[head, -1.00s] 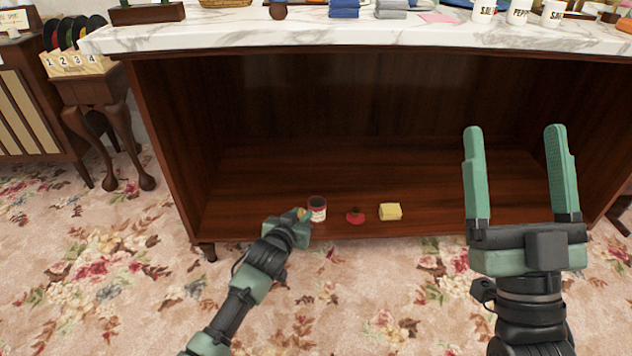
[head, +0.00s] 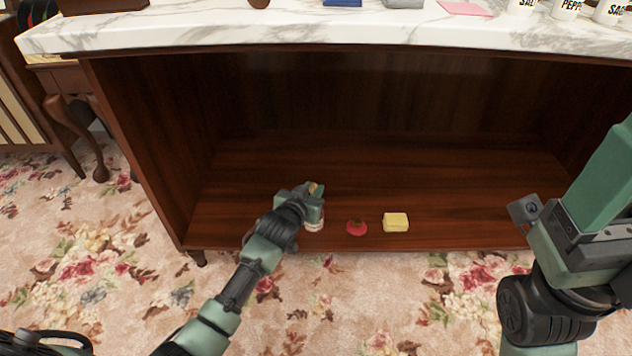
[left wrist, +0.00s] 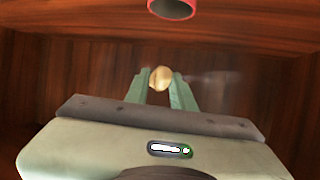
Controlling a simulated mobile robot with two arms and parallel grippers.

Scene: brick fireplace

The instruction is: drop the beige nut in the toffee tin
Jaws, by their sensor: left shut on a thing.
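The beige nut (left wrist: 160,78) is held between the fingertips of my left gripper (left wrist: 161,84) in the left wrist view. In the head view my left gripper (head: 312,192) is over the lower shelf, and a bit of the nut (head: 314,187) shows at its tip. The toffee tin (head: 315,226) stands on the shelf, mostly hidden by that gripper. Its red rim and open mouth show at the top of the left wrist view (left wrist: 172,8), beyond the nut and apart from it. My right gripper (head: 604,185) is cut off at the right edge; its finger gap is not visible.
A red round thing (head: 357,227) and a yellow block (head: 396,222) sit on the shelf right of the tin. The marble top (head: 300,32) overhangs the shelf. A dark leg stands below the shelf's left end.

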